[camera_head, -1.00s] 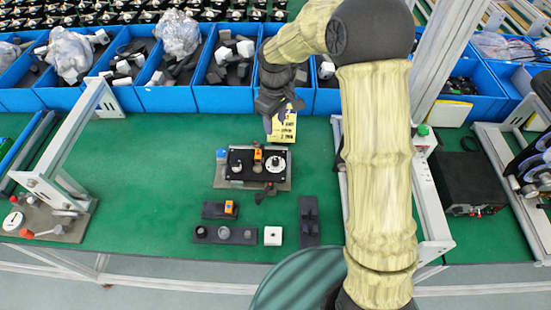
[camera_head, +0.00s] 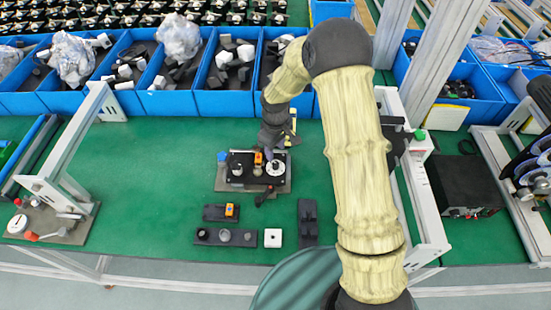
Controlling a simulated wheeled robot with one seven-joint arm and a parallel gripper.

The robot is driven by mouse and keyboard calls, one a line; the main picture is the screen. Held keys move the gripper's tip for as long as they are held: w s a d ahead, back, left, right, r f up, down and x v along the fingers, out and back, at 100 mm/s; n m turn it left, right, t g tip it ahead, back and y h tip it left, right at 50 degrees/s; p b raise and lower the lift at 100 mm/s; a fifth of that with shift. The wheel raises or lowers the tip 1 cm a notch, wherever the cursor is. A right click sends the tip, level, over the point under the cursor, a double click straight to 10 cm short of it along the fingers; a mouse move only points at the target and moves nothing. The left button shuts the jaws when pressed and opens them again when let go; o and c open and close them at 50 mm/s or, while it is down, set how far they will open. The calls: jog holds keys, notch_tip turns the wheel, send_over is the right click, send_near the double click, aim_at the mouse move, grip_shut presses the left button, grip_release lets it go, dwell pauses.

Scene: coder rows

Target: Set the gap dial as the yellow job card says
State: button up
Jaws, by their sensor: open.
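The black coder unit (camera_head: 241,164) sits on a grey plate in the middle of the green table. A white round dial (camera_head: 276,167) is on its right side, an orange part (camera_head: 258,158) at its middle and a pale knob (camera_head: 237,170) at its left. My gripper (camera_head: 271,155) is just above the dial end of the unit, pointing down. Its fingers are small and dark here; whether they touch the dial I cannot tell. The yellow job card (camera_head: 291,128) stands behind the unit, mostly hidden by my gripper and wrist; its writing cannot be read now.
In front of the unit are a dark block with an orange part (camera_head: 231,211), a dark strip with round pieces (camera_head: 225,237), a white cube (camera_head: 273,237) and a dark holder (camera_head: 307,222). Blue bins (camera_head: 168,102) line the back. A metal frame (camera_head: 425,210) stands right.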

aim_at(276, 163)
notch_tip(276, 163, down, 7)
jog(key=shift+r+p, duration=0.1)
jog(key=shift+p, duration=0.55)
grip_shut()
